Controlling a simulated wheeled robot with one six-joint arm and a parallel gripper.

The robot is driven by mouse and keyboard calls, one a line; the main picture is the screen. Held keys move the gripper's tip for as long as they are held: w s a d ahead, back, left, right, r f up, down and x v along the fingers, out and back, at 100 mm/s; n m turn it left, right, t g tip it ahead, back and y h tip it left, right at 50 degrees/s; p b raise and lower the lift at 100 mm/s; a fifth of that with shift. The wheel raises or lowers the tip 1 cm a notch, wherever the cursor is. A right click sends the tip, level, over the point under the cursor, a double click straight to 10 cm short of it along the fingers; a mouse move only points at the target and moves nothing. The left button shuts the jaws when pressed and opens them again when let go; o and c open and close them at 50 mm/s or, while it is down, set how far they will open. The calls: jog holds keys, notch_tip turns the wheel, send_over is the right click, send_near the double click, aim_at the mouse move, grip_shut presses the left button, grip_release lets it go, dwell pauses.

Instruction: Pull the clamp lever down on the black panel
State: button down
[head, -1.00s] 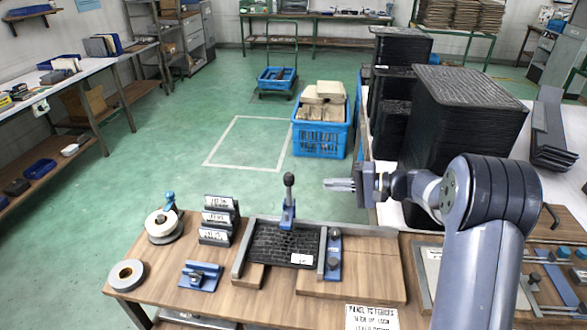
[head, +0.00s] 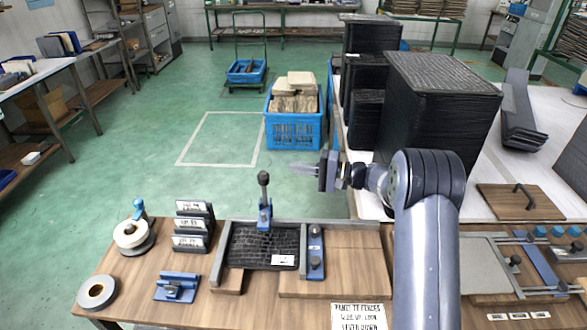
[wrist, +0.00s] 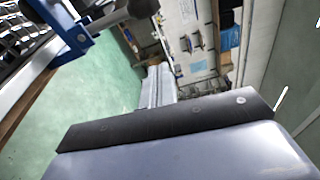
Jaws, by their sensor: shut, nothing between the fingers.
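The black panel (head: 250,247) lies flat in a grey frame on the wooden bench. The clamp at its far edge has a blue base (head: 265,215) and an upright lever with a black knob (head: 263,178). My gripper (head: 291,168) is shut and empty, its fingers pointing left. In the head view it is just right of the knob and slightly higher, with a small gap between. In the wrist view the clamp's blue part (wrist: 62,35) and dark lever (wrist: 110,18) show at the upper left. Part of the panel (wrist: 22,30) shows at that corner.
A blue bar with black knobs (head: 315,250) stands right of the panel. Tape rolls (head: 131,235), labelled holders (head: 193,226) and a small blue fixture (head: 177,287) are to the left. Tall black stacks (head: 440,110) stand behind my arm. Space above the panel is clear.

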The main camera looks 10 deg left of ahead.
aim_at(264, 191)
jog(key=s+a+p, duration=0.3)
jog(key=a, duration=0.4)
dwell(0.3)
dwell(0.4)
